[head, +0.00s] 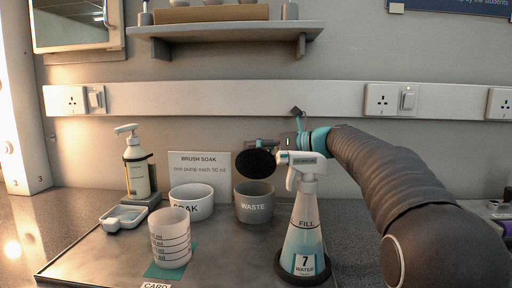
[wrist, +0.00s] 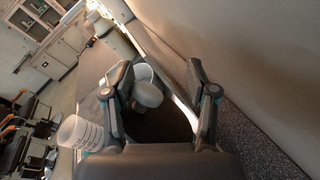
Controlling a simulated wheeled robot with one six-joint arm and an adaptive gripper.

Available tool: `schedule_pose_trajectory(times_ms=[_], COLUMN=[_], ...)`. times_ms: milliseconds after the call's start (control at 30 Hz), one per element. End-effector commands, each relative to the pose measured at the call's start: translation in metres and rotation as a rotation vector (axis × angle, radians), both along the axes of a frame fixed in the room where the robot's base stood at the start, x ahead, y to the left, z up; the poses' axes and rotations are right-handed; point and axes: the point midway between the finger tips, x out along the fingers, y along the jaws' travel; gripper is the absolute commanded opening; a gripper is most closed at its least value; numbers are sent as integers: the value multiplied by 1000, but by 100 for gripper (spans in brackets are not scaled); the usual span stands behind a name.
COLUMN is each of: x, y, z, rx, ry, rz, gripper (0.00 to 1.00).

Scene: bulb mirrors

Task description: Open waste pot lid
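The grey waste pot (head: 254,207), marked WASTE, stands at the back of the tray. Its black round lid (head: 255,163) is tipped up above the rim with its flat face toward the head camera. I cannot tell whether the lid touches my gripper. My gripper (head: 262,145) is behind and just above the lid, partly hidden by it. In the wrist view my gripper (wrist: 158,78) has its two fingers wide apart. A dark surface (wrist: 160,126) lies between the fingers, probably the lid.
The spray bottle (head: 303,235) stands close in front, right of the pot. The white soak pot (head: 190,202) is left of it, with a measuring cup (head: 170,238) in front. A pump bottle (head: 138,168) is farther left. A sign (head: 199,164) stands behind, against the wall.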

Motion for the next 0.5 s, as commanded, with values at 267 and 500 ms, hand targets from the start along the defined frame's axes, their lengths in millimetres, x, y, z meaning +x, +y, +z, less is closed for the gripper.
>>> schedule_pose_trajectory(times_ms=[267, 500], x=[1, -10], y=[0, -33], z=[-10, -2], rx=[-9, -8], ry=[13, 9], rz=[2, -10], gripper=[39, 39])
